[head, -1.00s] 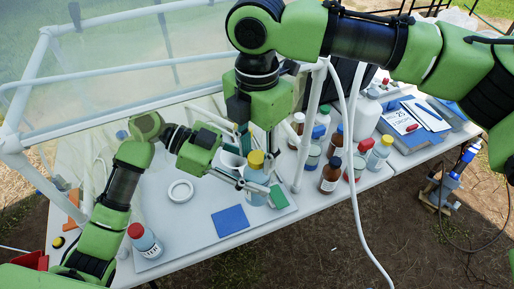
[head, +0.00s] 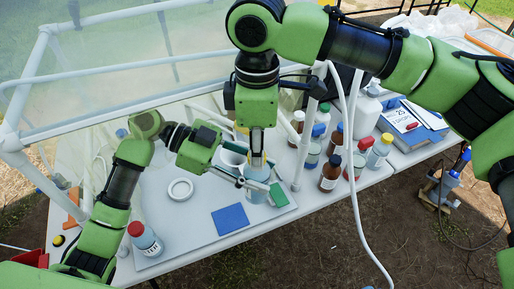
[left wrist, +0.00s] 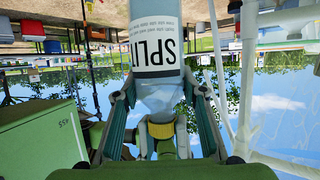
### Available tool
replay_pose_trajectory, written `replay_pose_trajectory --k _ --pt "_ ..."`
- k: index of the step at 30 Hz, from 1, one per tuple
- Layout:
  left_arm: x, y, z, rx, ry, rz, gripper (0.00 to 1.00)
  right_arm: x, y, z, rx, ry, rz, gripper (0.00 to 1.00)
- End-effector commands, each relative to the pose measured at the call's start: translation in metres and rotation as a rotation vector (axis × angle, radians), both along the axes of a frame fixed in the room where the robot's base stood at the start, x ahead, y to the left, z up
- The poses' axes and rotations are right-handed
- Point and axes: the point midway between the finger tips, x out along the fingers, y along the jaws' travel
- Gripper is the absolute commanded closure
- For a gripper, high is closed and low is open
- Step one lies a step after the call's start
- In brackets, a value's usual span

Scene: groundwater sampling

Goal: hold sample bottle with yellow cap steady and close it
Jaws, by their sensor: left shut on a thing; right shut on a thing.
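In the left wrist view the bottle (left wrist: 155,45) appears upside down, with a white label reading "SPLIT" and a finger on each side. My right gripper (head: 257,149) points straight down over the bottle, shut on the yellow cap (left wrist: 161,130). In the head view its fingers largely hide the cap. Whether the cap is seated on the thread cannot be told.
Brown bottles (head: 331,176) and another yellow-capped bottle (head: 379,151) stand to the right. A white hose (head: 356,200) hangs in front.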

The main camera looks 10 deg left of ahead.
Motion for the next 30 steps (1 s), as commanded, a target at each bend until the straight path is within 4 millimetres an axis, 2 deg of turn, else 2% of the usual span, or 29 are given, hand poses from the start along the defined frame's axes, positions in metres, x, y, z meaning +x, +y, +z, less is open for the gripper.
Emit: replay_pose_trajectory --k 4,8,9,11,23,30 --pt "-0.001 -0.001 0.001 -0.001 0.000 -0.002 1.00 0.000 0.001 0.000 0.002 0.000 -0.215 1.00" --pt "-0.001 -0.001 0.001 -0.001 -0.001 -0.003 1.00 0.001 0.001 0.000 0.002 -0.002 -0.213 1.00" --pt "-0.001 -0.001 0.001 -0.001 -0.001 -0.003 1.00 0.001 0.001 0.000 0.002 -0.002 -0.212 0.74" --pt "-0.001 -0.001 0.001 -0.002 -0.001 -0.003 1.00 0.001 0.001 0.000 0.002 -0.002 -0.212 0.60" --pt "0.000 0.000 0.001 -0.002 0.000 -0.001 1.00 0.000 0.000 0.003 0.001 -0.002 -0.210 0.60" --pt "0.000 0.000 0.001 -0.001 -0.001 0.000 1.00 0.000 0.001 0.032 0.003 -0.002 -0.209 0.60"
